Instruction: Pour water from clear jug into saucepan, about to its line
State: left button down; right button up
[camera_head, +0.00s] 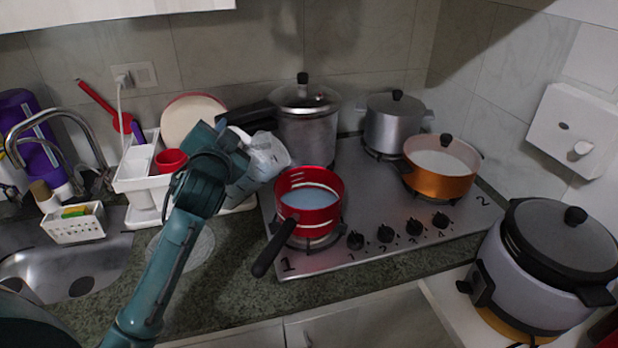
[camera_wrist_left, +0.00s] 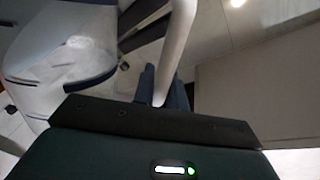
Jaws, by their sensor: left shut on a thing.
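The clear jug (camera_head: 268,154) is tilted to the right, with its mouth beside and above the left rim of the red saucepan (camera_head: 284,212). My left gripper (camera_head: 240,136) is shut on the jug's white handle. In the left wrist view the jug (camera_wrist_left: 68,62) fills the upper left, and its handle (camera_wrist_left: 180,45) runs down between the gripper fingers (camera_wrist_left: 162,88). The saucepan stands on the front-left burner, its black handle pointing to the front left. Pale bluish water (camera_head: 310,197) lies in it, with light line marks on the inner wall. I cannot make out a falling stream.
A steel pressure cooker (camera_head: 306,130) stands behind the saucepan. A steel pot (camera_head: 392,125) and an orange pan (camera_head: 440,182) stand further right on the stove (camera_head: 375,190). A white dish rack (camera_head: 140,182) is behind my left arm. A large cooker (camera_head: 535,265) stands front right.

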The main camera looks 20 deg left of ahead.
pick_arm(q)
jog(key=shift+r, duration=0.15)
jog(key=shift+d+r, duration=0.1)
jog(key=shift+r, duration=0.05)
jog(key=shift+w+d+r+m+p, duration=0.25)
jog(key=shift+d+r+m+p, duration=0.3)
jog(key=shift+r+m+p, duration=0.3)
dwell(1.3)
jog(key=shift+w+d+r+m, duration=0.25)
jog(key=shift+d+r+m, duration=0.4)
jog(key=shift+m, duration=0.1)
dwell(4.2)
